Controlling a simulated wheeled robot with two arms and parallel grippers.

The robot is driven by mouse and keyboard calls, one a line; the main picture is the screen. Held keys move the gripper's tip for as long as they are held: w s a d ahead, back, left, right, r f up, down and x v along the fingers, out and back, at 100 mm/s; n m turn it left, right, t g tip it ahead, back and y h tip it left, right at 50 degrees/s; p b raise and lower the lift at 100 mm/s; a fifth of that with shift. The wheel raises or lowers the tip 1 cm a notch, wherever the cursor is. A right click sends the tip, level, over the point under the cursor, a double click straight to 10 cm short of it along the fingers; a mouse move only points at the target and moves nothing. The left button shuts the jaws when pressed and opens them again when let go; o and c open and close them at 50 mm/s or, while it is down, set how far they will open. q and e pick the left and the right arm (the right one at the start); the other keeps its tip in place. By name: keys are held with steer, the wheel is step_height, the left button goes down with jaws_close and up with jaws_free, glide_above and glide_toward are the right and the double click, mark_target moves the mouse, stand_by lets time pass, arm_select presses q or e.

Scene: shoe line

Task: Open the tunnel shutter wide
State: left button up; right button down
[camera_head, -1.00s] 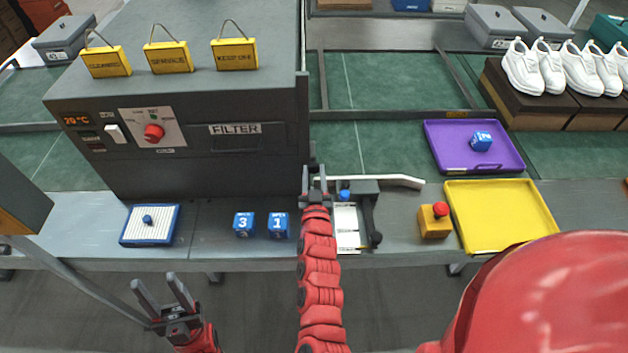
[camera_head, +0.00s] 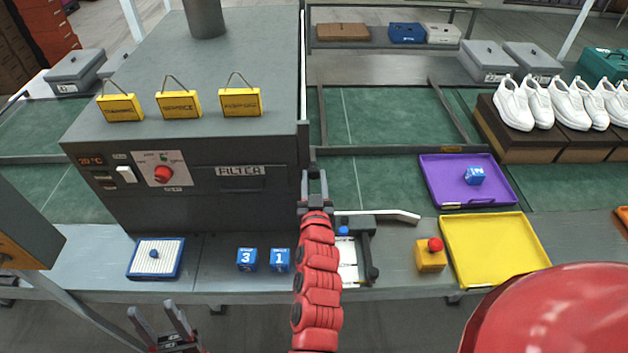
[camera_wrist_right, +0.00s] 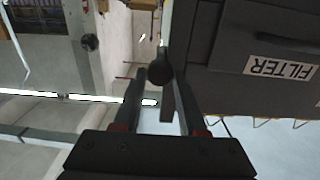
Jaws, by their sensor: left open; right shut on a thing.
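The tunnel is the large dark grey box (camera_head: 215,205) with the FILTER plate, on the left half of the bench. A thin dark upright edge (camera_head: 304,145) runs down its right end, but I cannot tell how far the shutter there stands open. My right gripper (camera_head: 313,178) is at the lower part of that end. In the right wrist view its fingers (camera_wrist_right: 158,80) are around a black round knob (camera_wrist_right: 160,66), shut on it. My left gripper (camera_head: 158,318) is open and empty in front of the bench at the lower left.
Yellow tags (camera_head: 180,105) stand on the tunnel top. A white pad (camera_head: 170,270) and two blue cubes (camera_head: 247,260) lie in front of it. Right of my right arm are a small fixture (camera_head: 368,250), a red-button box (camera_head: 430,260), a yellow tray (camera_head: 490,265) and a purple tray (camera_head: 450,190).

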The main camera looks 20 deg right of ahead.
steer(key=shift+c, duration=2.4)
jaws_free()
steer(key=shift+s+a+f, duration=0.1)
steer(key=shift+s+a, duration=0.1)
steer(key=shift+s, duration=0.2)
steer(key=p+v, duration=0.3)
steer(key=v, duration=1.3)
steer(key=shift+s, duration=0.3)
steer(key=shift+r, duration=0.2)
